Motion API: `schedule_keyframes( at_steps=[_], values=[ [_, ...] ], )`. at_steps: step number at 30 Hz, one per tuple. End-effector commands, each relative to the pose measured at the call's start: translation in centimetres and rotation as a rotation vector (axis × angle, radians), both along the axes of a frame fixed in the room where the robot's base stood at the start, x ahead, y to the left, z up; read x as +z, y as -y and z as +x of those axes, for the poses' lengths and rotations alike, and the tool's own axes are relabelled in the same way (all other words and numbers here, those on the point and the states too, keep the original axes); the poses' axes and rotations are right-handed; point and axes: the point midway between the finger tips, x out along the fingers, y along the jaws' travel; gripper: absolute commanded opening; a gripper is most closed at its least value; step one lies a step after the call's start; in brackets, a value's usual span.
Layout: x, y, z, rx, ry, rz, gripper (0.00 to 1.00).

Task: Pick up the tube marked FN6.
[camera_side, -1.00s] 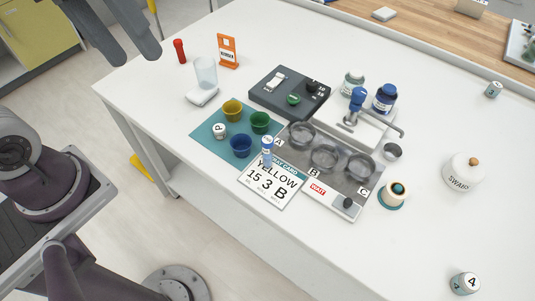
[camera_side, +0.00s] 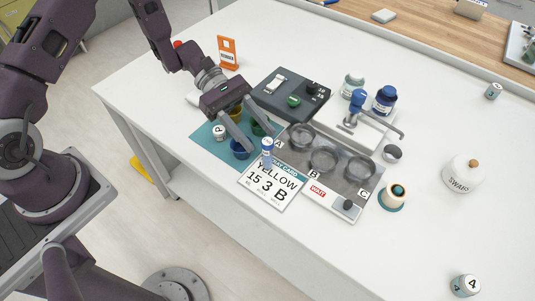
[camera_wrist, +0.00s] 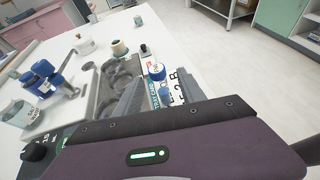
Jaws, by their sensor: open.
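A small tube with a blue-and-white top (camera_side: 267,146) stands upright at the top edge of the white task card (camera_side: 274,186), by the grey tray. Its marking is too small to read as FN6. It also shows in the wrist view, its blue cap (camera_wrist: 157,72) just beyond my fingers. My gripper (camera_side: 262,142) is open and empty, its fingers pointing down over the teal mat (camera_side: 204,132), with the tips close to the tube. I cannot tell whether they touch it. The card reads YELLOW, 15, 3, B.
A grey tray (camera_side: 327,180) with three clear cups marked A, B, C lies beside the card. Yellow, green and blue cups (camera_side: 240,154) sit under my gripper. A dark device (camera_side: 270,85) and blue-capped jars (camera_side: 385,99) stand behind.

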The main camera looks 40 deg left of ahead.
Motion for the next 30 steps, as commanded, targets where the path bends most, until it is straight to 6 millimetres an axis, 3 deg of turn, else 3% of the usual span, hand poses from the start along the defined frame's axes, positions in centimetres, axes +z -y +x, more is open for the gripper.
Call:
schedule_keyframes(
  at_steps=[3,15,22,23,30],
  values=[
    [-2.2,0.4,0.0,-0.001,0.0,-0.002,0.47],
    [-4.8,6.1,-0.8,-0.002,0.0,-0.001,0.47],
    [-4.9,6.5,-0.8,-0.001,0.002,0.0,0.47],
    [-4.9,6.5,-0.8,-0.001,0.002,0.0,0.45],
    [-4.9,6.5,-0.8,-0.001,0.002,0.0,0.0]
  ],
)
